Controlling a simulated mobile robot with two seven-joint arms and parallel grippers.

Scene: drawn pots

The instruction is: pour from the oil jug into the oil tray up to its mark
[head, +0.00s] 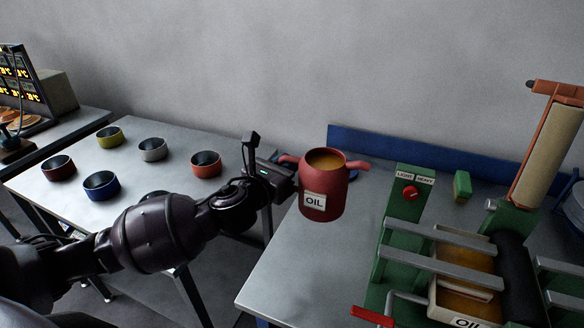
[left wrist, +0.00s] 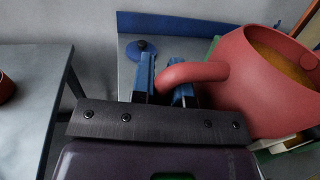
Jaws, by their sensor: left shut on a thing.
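The oil jug (head: 322,196) is a red pot with an OIL label, two side handles and amber oil inside near its rim. It is about upright, beside the left edge of the machine's table, and seems held above it. My left gripper (head: 284,176) is shut on the jug's left handle; the left wrist view shows the handle (left wrist: 190,73) between the blue fingers (left wrist: 165,88). The oil tray (head: 439,303) is a cream box labelled OIL, low in the green machine at right, with brownish content. Bars partly cover it, and its mark cannot be made out. My right gripper is out of view.
The green machine (head: 405,208) has a red knob, grey bars (head: 440,262) and a dark roller (head: 512,275) over and beside the tray. A tall tan roller (head: 548,150) stands behind. Several coloured bowls stand on the left table (head: 128,165). Bare tabletop (head: 315,265) lies between jug and machine.

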